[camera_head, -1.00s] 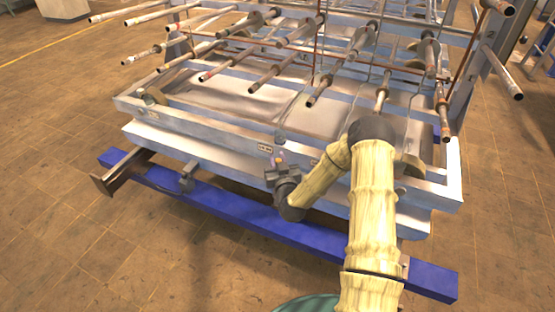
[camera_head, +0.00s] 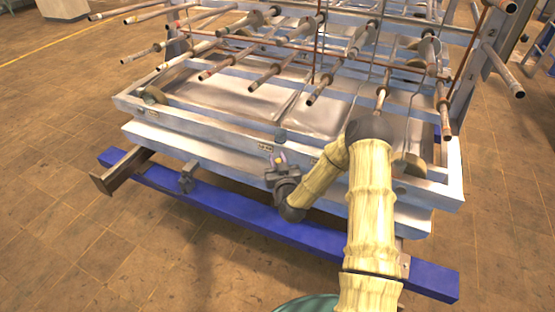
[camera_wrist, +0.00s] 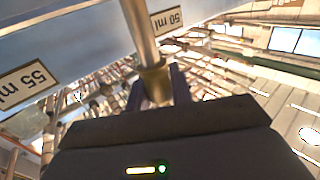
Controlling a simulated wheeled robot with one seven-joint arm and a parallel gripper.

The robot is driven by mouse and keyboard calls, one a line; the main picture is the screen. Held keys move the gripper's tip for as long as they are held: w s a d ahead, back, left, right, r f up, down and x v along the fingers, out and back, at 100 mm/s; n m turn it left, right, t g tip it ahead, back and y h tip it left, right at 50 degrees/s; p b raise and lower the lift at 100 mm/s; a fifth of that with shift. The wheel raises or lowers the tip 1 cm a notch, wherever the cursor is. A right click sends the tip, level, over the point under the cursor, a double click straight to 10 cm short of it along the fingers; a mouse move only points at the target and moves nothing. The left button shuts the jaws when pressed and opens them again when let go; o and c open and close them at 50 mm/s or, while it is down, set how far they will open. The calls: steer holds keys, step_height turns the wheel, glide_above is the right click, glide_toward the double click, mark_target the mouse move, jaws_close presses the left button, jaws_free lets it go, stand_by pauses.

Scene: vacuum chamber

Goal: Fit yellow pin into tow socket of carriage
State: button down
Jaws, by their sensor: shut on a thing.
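My gripper (camera_head: 279,160) is at the front of the carriage, just above the blue beam. In the wrist view its dark fingers (camera_wrist: 157,88) are shut around a brassy yellow piece, which I take to be the yellow pin (camera_wrist: 155,82). A grey metal rod runs up from this piece, out of the top of the view. In the head view only a tiny yellow spot shows between the fingers. The carriage (camera_head: 205,137) is a wide pale metal frame. I cannot make out the tow socket, nor whether the pin touches it.
A blue beam (camera_head: 225,205) runs along the front, with a dark bracket (camera_head: 187,177) left of my gripper. Several metal rods (camera_head: 270,75) stick out above the carriage. The left floor is clear.

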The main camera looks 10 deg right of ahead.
steer(key=shift+f+b, duration=1.55)
steer(key=shift+f, duration=0.6)
steer(key=shift+f, duration=0.1)
stand_by(0.8)
steer(key=shift+f+b, duration=1.4)
steer(key=shift+f, duration=0.1)
steer(key=c, duration=1.2)
jaws_free()
steer(key=shift+r, duration=0.1)
steer(key=shift+o, duration=0.2)
steer(key=s, duration=1.7)
steer(key=shift+s+p, duration=0.15)
steer(key=shift+p, duration=0.25)
